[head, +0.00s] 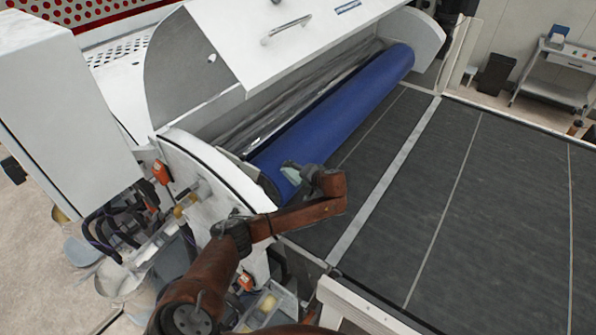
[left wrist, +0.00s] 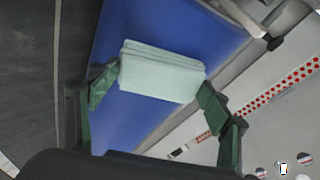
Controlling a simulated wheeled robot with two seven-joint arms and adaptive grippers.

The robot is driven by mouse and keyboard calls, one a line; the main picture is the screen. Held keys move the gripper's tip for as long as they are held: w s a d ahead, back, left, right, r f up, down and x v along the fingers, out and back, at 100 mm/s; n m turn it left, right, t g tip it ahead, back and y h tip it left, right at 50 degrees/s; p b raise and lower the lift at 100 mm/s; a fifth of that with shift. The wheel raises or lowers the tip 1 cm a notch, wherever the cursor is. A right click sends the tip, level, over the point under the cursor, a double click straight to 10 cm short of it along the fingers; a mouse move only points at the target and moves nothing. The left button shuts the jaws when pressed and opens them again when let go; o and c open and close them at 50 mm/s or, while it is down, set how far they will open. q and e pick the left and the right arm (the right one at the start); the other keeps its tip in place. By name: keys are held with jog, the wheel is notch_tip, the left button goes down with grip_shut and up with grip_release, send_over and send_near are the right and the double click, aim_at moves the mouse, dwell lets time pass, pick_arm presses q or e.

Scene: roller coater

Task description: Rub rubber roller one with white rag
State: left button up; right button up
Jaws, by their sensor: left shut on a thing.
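The blue rubber roller (head: 340,115) lies diagonally under the raised white cover in the head view. It also fills much of the left wrist view (left wrist: 150,35). My left gripper (head: 300,172) is at the near end of the roller. In the left wrist view its green fingers (left wrist: 153,92) stand on both sides of the folded, pale white-green rag (left wrist: 160,72) and are shut on it. The rag lies over the blue surface in that view; whether it touches the roller I cannot tell. In the head view only a small part of the rag shows. My right gripper is not in view.
A dark conveyor belt (head: 470,190) stretches right of the roller. The white machine cover (head: 235,40) stands open above it. Cables and orange valves (head: 161,172) are at the machine's near left side. A small cart (head: 556,75) stands at the far right.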

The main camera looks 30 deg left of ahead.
pick_arm(q)
jog(key=d+r, duration=0.4)
jog(key=shift+d, duration=0.3)
dwell(0.4)
jog(key=shift+s, duration=0.1)
jog(key=shift+s+d+r, duration=0.1)
jog(key=shift+d+r, duration=0.8)
jog(key=shift+d, duration=0.25)
jog(key=shift+f, duration=0.15)
